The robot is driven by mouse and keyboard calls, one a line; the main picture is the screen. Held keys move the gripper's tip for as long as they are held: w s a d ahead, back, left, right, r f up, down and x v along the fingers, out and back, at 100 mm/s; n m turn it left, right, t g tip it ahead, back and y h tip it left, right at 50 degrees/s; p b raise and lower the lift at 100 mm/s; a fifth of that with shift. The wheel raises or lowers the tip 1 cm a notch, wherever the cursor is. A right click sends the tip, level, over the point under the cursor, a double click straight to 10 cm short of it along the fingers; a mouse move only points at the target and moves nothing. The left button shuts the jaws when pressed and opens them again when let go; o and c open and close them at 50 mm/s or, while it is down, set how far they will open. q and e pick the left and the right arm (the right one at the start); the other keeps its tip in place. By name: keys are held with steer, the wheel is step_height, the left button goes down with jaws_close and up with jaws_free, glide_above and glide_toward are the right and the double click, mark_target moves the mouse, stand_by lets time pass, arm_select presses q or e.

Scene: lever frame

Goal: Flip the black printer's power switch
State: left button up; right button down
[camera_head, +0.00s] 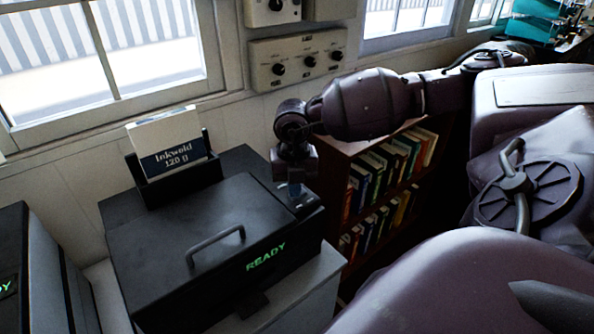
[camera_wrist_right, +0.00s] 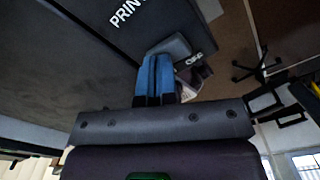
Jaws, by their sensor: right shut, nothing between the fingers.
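The black printer (camera_head: 190,235) stands left of centre in the head view, with a handle on its lid and a green "READY" on its front. My right gripper (camera_head: 294,190) points down at the printer's right rear corner, over a small panel (camera_head: 305,202) there. In the right wrist view the blue fingers of my right gripper (camera_wrist_right: 154,82) are shut with nothing between them. Just beyond the fingertips is a grey switch part (camera_wrist_right: 176,47) with a small white label, hard to read. The fingers partly hide it, so I cannot tell its position or whether they touch. My left gripper is not in view.
A paper box in a black tray (camera_head: 170,150) stands at the printer's back. A second dark machine (camera_head: 30,270) is at the left. A bookshelf (camera_head: 385,180) stands right of the printer. A wall panel with knobs (camera_head: 298,60) is behind my right arm.

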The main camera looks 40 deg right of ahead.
steer(key=shift+r+p, duration=0.85)
steer(key=shift+r, duration=0.9)
steer(key=shift+r+p, duration=0.85)
steer(key=shift+r, duration=0.85)
steer(key=shift+s+f, duration=0.1)
